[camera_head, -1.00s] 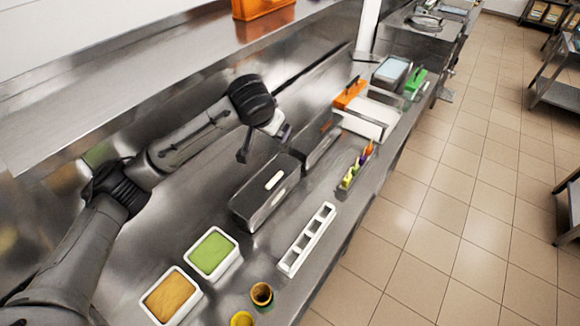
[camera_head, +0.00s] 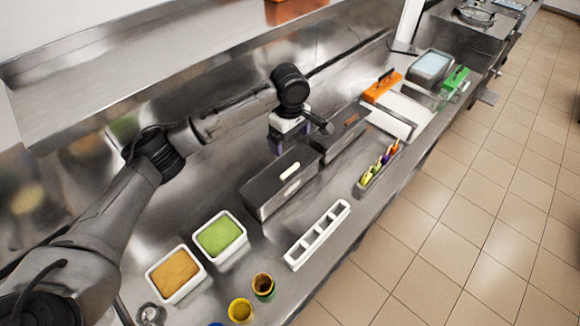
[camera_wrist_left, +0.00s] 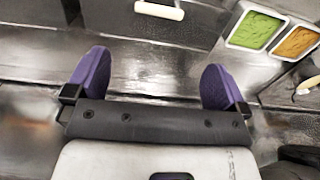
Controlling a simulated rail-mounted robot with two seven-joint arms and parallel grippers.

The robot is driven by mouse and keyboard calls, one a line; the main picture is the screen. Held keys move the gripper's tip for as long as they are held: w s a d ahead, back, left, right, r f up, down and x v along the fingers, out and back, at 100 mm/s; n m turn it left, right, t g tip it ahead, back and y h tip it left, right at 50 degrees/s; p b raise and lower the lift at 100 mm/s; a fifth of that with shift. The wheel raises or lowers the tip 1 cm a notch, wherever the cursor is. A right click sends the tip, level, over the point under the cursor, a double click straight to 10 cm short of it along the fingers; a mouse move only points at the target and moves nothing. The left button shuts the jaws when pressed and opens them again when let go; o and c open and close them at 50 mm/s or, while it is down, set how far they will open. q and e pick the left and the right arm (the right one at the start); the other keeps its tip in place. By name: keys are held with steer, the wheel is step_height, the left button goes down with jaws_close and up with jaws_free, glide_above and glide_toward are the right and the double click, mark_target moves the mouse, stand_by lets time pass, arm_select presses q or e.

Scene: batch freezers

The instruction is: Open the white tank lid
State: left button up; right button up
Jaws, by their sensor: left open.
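The white tank lid is the metal lid with a white handle (camera_head: 290,170), on top of a long metal tank (camera_head: 277,192) set in the counter. In the left wrist view the white handle (camera_wrist_left: 159,10) shows at the top edge. My left gripper (camera_head: 275,143) is just behind the tank, above the counter, apart from the lid. In the left wrist view its two purple fingers (camera_wrist_left: 154,72) are spread wide with nothing between them. The lid looks closed. My right gripper is not in view.
A second metal tank with an orange-marked lid (camera_head: 350,119) stands behind, close to the gripper. Green (camera_head: 220,236) and orange (camera_head: 174,272) tubs, a white slotted holder (camera_head: 317,236) and a rack of coloured spatulas (camera_head: 379,168) surround the tank.

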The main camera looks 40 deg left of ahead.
mark_target(290, 170)
arm_select(q)
step_height(290, 170, down, 13)
steer(key=shift+f, duration=0.1)
stand_by(0.4)
steer(key=shift+c, duration=0.5)
